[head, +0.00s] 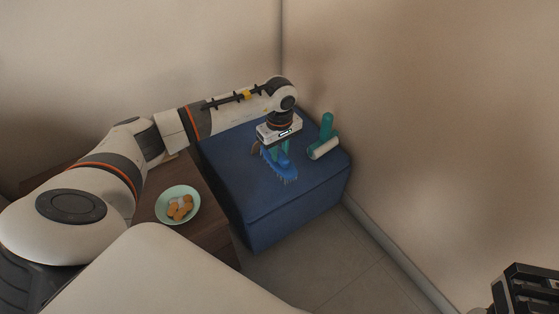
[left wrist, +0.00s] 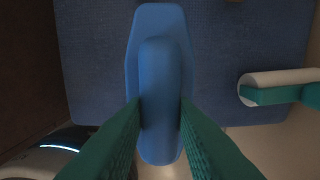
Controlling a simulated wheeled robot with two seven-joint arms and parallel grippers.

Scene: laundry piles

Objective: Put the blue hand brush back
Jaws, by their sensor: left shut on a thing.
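The blue hand brush (head: 284,165) is at the blue ottoman (head: 237,170) in the corner, bristles pointing down. My left gripper (head: 277,153) is above the ottoman, shut on the brush. In the left wrist view the brush (left wrist: 160,60) lies lengthwise between my two green fingers (left wrist: 160,115), which close on its raised handle. I cannot tell whether the bristles touch the ottoman top. My right gripper (head: 528,292) shows only in part at the lower right corner, dark and away from the ottoman; its jaw state is unclear.
Walls stand behind and right.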

